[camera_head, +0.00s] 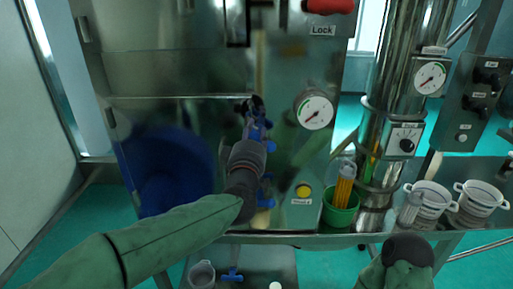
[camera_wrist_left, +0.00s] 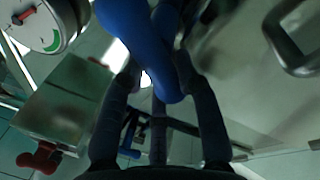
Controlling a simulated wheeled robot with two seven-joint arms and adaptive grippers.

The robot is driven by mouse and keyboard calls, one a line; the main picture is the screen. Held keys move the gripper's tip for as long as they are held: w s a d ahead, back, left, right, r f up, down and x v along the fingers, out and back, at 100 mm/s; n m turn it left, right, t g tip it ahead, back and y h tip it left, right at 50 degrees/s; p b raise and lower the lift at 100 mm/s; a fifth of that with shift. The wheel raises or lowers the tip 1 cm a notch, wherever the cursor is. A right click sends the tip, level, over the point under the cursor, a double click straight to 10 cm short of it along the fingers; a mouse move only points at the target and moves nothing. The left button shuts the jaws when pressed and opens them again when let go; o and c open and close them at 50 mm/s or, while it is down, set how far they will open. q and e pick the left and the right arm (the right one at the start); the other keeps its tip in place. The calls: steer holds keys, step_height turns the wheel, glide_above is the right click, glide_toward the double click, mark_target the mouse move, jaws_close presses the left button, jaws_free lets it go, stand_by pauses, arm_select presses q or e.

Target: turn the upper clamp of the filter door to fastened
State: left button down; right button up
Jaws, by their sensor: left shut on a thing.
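The filter door is a shiny steel panel (camera_head: 205,130) on the front of the cabinet. The upper clamp has a blue handle (camera_head: 268,146) near the door's right side; it shows large at the top of the left wrist view (camera_wrist_left: 150,45). My left gripper (camera_head: 256,108) is at this clamp, with its dark fingers (camera_wrist_left: 157,80) shut on the blue handle. The gripper and wrist hide much of the clamp, so its exact angle is unclear. More blue parts (camera_head: 266,198) show lower down, partly behind my left wrist. My right gripper is out of view; only part of that arm shows at bottom right.
A pressure gauge (camera_head: 314,109) and a yellow button (camera_head: 303,190) sit right of the clamp. A red handle (camera_head: 328,6) is above, by the "Lock" label. A green cup (camera_head: 340,214) and white containers (camera_head: 428,200) stand on the right. A metal handle (camera_wrist_left: 290,40) shows in the wrist view.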

arm_select(q)
steer(key=n+b, duration=0.2)
steer(key=f+n+y+b, duration=0.1)
steer(key=n+b, duration=0.1)
steer(key=shift+a+t, duration=0.25)
steer(key=shift+t, duration=0.05)
steer(key=shift+a+f+n+y+b, duration=0.15)
steer(key=shift+n+y+b, duration=0.2)
steer(key=shift+n+b, duration=0.75)
steer(key=shift+f+n+y+b, duration=0.15)
steer(key=shift+n+y+b, duration=0.2)
steer(key=shift+n+b, duration=0.7)
steer(key=shift+n+p, duration=0.3)
steer(key=shift+n, duration=0.05)
steer(key=c, duration=0.9)
jaws_free()
steer(key=shift+o, duration=0.2)
steer(key=s+f, duration=0.2)
steer(key=s, duration=0.9)
steer(key=shift+s+f, duration=0.15)
steer(key=shift+s, duration=0.2)
